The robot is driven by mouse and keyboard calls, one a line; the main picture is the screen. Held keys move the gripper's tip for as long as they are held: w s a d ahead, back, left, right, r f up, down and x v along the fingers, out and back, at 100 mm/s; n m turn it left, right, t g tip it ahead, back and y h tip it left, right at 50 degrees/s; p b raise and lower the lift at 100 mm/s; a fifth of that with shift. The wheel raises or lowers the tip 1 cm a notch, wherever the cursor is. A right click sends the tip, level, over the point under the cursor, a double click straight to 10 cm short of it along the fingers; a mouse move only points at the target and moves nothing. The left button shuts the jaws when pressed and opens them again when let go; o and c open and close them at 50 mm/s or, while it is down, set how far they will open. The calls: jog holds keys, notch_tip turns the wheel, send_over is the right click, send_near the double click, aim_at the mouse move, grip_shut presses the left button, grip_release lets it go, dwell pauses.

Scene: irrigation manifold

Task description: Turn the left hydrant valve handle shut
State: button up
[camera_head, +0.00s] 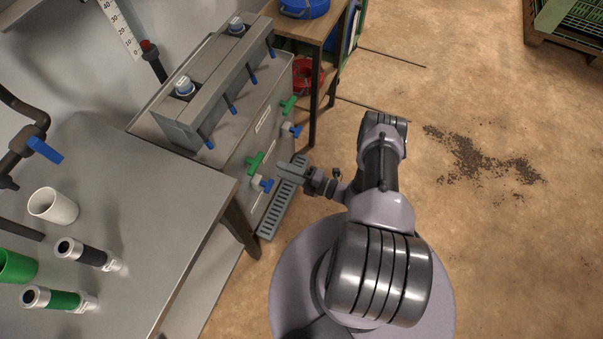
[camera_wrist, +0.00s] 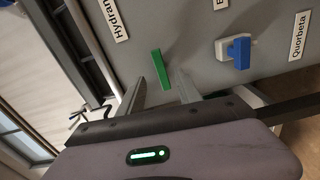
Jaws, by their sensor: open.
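The left hydrant valve handle is a green bar (camera_head: 255,162) on the grey front panel of the manifold. In the wrist view the green handle (camera_wrist: 160,68) stands beside a partly cut-off label starting "Hydran". My gripper (camera_head: 293,168) is in front of the panel, to the right of this handle in the head view. In the wrist view my gripper (camera_wrist: 162,85) is open, with one finger on each side of the handle's lower end. I cannot tell whether either finger touches it.
A blue valve handle (camera_head: 266,184) sits just below the green one; a blue handle (camera_wrist: 239,52) is at right in the wrist view. Another green handle (camera_head: 289,104) and blue handle (camera_head: 296,130) are farther along. A metal table (camera_head: 150,190) stands left; floor at right is open.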

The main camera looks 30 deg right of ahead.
jog(key=v, duration=0.7)
jog(key=shift+s+p, duration=0.15)
jog(key=shift+p, duration=0.2)
jog(key=w+a+r+n+g+y, duration=0.1)
jog(key=w+a+r+n+g, duration=0.35)
jog(key=r+n, duration=0.8)
jog(key=w+a+r+n+g, duration=0.1)
jog(key=a+r+n+g, duration=0.1)
jog(key=r+n+g, duration=1.05)
jog(key=s+a+r+n+t+h, duration=0.4)
jog(key=s+r+n, duration=0.4)
jog(key=r, duration=0.4)
jog(key=s+a+r+n+t+h, duration=0.4)
jog(key=s+r+n, duration=0.5)
jog(key=r, duration=0.3)
jog(key=shift+s+a+r+n+h, duration=0.25)
jog(key=shift+n+h, duration=0.45)
jog(key=shift+h, duration=0.1)
